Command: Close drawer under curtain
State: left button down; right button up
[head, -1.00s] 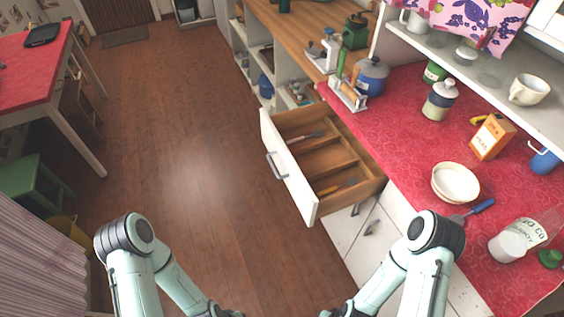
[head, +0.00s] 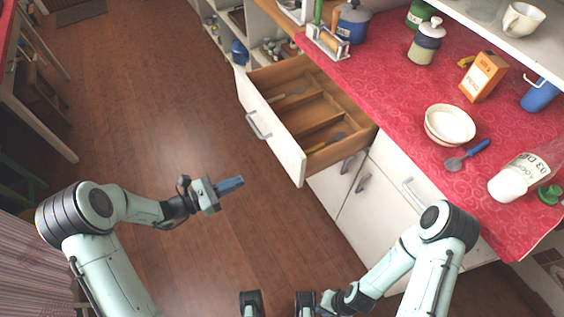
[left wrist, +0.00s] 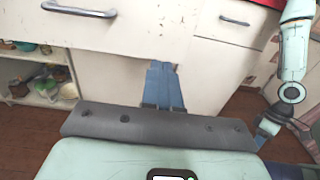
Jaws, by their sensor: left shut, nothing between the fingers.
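The wooden drawer (head: 322,112) stands pulled out from under the red counter, with cutlery in its compartments. Its white front (head: 275,128) has a metal handle (head: 258,126). In the left wrist view, a white panel with a handle (left wrist: 80,10), likely this front, is at the upper left. My left gripper (head: 230,185) is shut and empty, over the floor to the left of the drawer front and apart from it in the head view. My right gripper (left wrist: 262,136) is partly visible at the right of the left wrist view; its fingers are unclear.
The red counter (head: 400,95) holds a bowl (head: 449,125), a spoon, a bottle and jars. Closed white cabinet doors (head: 335,185) are below. Open shelves (head: 215,15) stand beyond the drawer. The wooden floor (head: 160,120) left of the drawer is clear.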

pick_arm(q)
send_near(285, 156)
jog(key=x, duration=0.6)
jog(key=shift+w+d+r+p, duration=0.15)
jog(key=shift+d+p, duration=0.15)
jog(key=shift+d, duration=0.15)
